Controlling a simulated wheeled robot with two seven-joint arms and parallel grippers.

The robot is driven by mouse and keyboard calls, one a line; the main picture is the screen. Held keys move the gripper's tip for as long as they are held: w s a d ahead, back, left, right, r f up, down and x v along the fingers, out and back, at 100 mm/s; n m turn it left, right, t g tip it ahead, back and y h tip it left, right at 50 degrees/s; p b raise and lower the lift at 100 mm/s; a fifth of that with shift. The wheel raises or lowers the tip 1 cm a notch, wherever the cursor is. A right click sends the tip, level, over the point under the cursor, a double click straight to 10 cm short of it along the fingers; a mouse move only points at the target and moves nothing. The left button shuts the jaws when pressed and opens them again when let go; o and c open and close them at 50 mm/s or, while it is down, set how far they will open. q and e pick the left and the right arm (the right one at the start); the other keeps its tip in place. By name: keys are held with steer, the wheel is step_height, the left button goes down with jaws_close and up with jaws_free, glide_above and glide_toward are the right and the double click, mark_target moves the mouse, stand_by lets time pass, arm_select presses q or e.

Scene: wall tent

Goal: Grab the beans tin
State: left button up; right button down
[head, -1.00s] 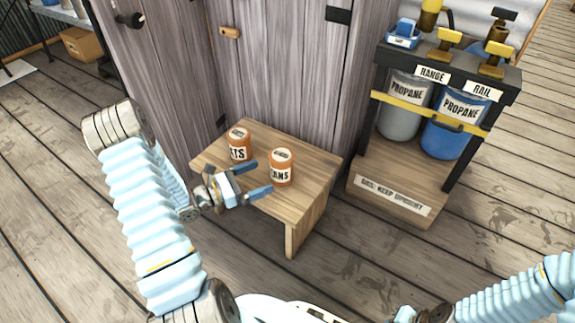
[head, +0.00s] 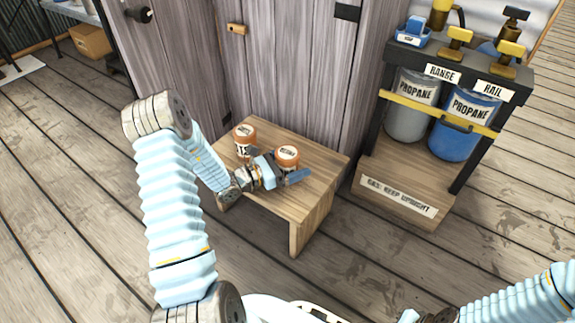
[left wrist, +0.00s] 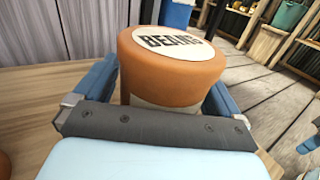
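The beans tin (head: 287,155) is orange with a cream lid label and stands upright on a small wooden table. In the left wrist view, the lid of the beans tin (left wrist: 175,62) reads "BEANS". My left gripper (head: 284,170) is level and low over the table, with its blue fingers on either side of the tin. In the left wrist view, my left gripper (left wrist: 165,90) is spread around the tin, and its palm hides the tin's lower part. I see no clear grip on it.
A second orange tin (head: 244,136) stands just left of the beans tin, close to my left wrist. The wooden table (head: 310,203) backs onto a grey plank cabinet (head: 285,70). A propane rack (head: 395,203) stands to the right. The plank floor in front is open.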

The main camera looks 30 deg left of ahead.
arm_select(q)
steer(key=c, duration=1.2)
steer(key=shift+r, duration=0.1)
